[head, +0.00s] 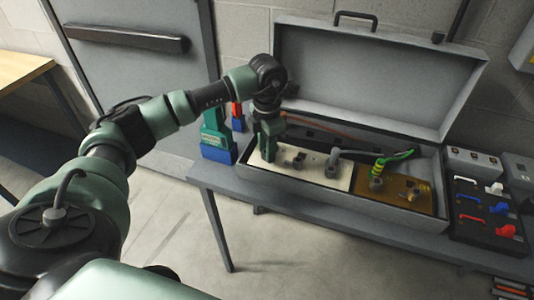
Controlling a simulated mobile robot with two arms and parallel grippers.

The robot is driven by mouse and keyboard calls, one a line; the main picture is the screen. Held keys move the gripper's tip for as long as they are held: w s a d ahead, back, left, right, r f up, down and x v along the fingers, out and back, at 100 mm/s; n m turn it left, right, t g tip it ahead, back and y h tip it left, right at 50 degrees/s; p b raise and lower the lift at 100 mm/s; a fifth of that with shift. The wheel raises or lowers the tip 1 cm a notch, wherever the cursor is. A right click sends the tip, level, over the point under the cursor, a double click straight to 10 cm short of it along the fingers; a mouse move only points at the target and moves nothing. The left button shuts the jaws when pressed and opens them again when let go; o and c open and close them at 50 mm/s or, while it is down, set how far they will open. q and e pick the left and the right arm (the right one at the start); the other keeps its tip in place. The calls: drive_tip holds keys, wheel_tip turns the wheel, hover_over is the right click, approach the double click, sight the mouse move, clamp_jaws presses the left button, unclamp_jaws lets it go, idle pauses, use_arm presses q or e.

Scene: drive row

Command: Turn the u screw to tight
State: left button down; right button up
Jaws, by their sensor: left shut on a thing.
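An open grey case (262,181) stands on the bench, with a cream plate (312,182) and a brown plate (400,200) inside. My left gripper (268,157) points down at the left end of the cream plate. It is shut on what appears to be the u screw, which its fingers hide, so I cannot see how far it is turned. To its right a dark fitting (298,160) and a grey cable end (332,166) sit on the same plate. A green-yellow cable (380,168) ends on the brown plate. My right gripper is out of view.
A green tool with a blue base (216,138) stands left of the case, close to my left arm. A red and blue tool (237,118) is behind it. A black panel with coloured levers (488,218) lies right of the case. The raised lid (375,85) stands behind.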

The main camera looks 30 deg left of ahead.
use_arm(q)
drive_tip(key=shift+m+b, duration=0.6)
drive_tip(key=shift+m, duration=0.5)
drive_tip(key=shift+r, duration=0.1)
drive_tip(key=c, duration=1.1)
unclamp_jaws()
drive_tip(key=shift+r, duration=0.1)
wheel_tip(320, 180, up, 8)
drive_tip(key=shift+f+b, duration=0.2)
drive_tip(key=shift+b, duration=0.55)
